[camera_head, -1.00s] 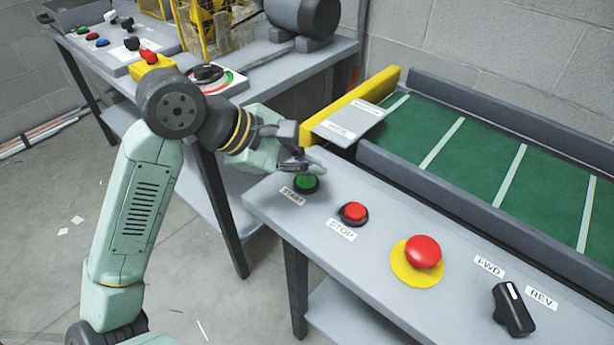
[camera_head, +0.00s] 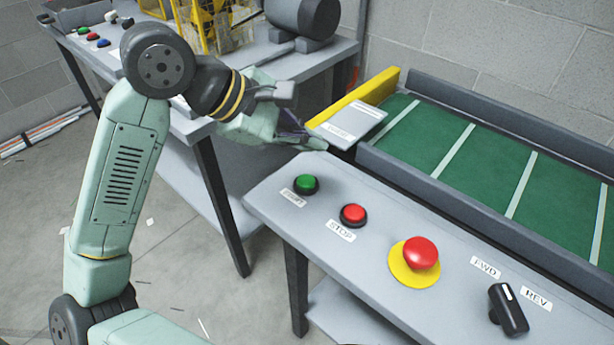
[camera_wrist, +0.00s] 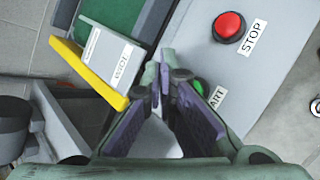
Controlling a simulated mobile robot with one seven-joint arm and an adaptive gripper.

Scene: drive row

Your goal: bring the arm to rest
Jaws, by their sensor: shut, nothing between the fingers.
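My gripper (camera_head: 318,142) is shut and empty. My arm bends at the elbow on the left of the head view.
The control table (camera_head: 270,205) also bears a red STOP button (camera_head: 353,215), a red mushroom button (camera_head: 420,253) and a black FWD/REV knob (camera_head: 508,310). A green conveyor (camera_head: 480,165) lies behind. Another bench (camera_head: 205,125) stands at the back left.

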